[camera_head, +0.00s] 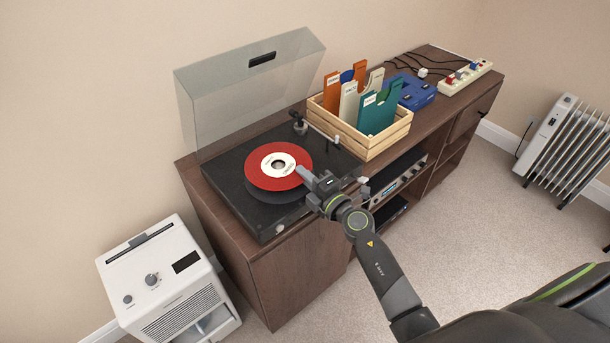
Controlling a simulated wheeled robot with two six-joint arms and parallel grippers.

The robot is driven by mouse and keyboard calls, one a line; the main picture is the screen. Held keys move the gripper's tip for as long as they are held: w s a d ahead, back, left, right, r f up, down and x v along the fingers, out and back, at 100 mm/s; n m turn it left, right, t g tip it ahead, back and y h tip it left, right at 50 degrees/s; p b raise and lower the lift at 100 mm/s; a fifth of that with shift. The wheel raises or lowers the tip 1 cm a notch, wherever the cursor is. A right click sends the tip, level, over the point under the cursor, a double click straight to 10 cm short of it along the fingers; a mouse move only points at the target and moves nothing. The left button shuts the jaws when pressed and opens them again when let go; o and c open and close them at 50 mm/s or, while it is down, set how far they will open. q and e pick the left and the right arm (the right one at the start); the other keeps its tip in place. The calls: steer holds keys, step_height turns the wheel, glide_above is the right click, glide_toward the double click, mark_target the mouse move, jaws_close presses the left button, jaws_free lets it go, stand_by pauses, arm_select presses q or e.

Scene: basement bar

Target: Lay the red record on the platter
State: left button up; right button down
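The red record (262,178) has a white label and a large centre hole. It is over the turntable (236,198), whose clear lid stands open. A dark crescent of the platter (277,197) shows below the record's near edge, so the record looks slightly raised or offset from it. My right gripper (305,174) reaches in from the lower right and is shut on the record's right edge. The tonearm (322,133) is at the right of the turntable, clear of the record. The spindle cannot be made out. My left gripper is out of view.
A wooden crate (376,143) of record sleeves stands right of the turntable. A blue device (412,91) and a power strip (465,77) lie farther along the cabinet. A white dehumidifier-like unit (165,285) and a radiator (568,140) stand on the floor.

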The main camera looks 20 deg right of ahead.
steer(key=shift+s+f, duration=0.15)
steer(key=shift+f, duration=0.45)
steer(key=c, duration=1.6)
jaws_free()
steer(key=shift+s, duration=0.4)
steer(key=r+b+v, duration=0.1)
steer(key=v, duration=1.5)
steer(key=shift+s+r+b, duration=0.2)
steer(key=shift+r+b, duration=0.1)
steer(key=shift+b, duration=0.05)
steer(key=shift+d, duration=0.15)
